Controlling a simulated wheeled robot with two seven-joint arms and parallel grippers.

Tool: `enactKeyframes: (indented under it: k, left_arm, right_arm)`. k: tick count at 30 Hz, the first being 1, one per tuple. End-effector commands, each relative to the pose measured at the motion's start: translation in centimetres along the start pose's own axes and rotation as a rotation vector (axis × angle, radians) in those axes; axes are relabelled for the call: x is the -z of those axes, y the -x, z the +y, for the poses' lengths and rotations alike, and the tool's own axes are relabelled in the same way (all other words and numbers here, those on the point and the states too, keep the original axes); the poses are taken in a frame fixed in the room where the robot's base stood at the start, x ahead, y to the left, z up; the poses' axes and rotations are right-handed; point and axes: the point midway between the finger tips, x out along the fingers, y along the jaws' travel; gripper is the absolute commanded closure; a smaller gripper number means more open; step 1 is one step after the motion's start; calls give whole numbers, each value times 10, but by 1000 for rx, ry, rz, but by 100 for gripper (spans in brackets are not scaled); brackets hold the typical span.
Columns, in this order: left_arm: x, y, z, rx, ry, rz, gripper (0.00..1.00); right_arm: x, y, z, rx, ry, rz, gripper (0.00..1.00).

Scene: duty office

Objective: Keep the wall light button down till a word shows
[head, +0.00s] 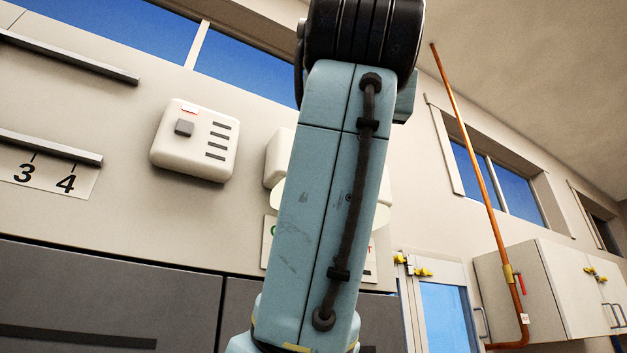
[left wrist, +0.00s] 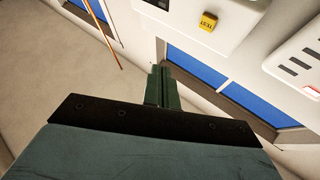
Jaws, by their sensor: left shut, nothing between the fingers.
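The wall light is a white box. In the head view its left edge (head: 277,158) shows beside my raised arm, which hides the rest and the button. In the left wrist view the white housing (left wrist: 185,15) is at the top, with a yellow button (left wrist: 208,22) marked TEST. My left gripper (left wrist: 161,72) is shut and empty, its fingers below and left of the button in the picture, apart from it. No lit word shows on the housing parts in view. My right gripper is in neither view.
A white wall box with a grey square button and slots (head: 195,140) is left of the light; it also shows in the left wrist view (left wrist: 300,55). A lettered sign (head: 269,240) is partly behind my arm. A copper pipe (head: 480,170) and cabinets (head: 540,290) are at right.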

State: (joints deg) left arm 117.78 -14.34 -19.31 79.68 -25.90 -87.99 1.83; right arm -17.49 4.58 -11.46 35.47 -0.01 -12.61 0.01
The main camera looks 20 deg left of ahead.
Motion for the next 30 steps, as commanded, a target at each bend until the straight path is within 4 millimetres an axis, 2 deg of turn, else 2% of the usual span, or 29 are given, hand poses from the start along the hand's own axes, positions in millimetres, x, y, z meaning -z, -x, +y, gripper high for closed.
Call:
enactKeyframes:
  k: [12,18,30]
  left_arm:
    - [-29,-39,-29,2,1,-4,100]
    - [-39,-53,-38,1,0,-2,100]
    - [-43,-58,-42,0,0,-1,100]
  right_arm:
    - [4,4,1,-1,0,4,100]
    - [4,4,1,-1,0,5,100]
    - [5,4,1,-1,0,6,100]
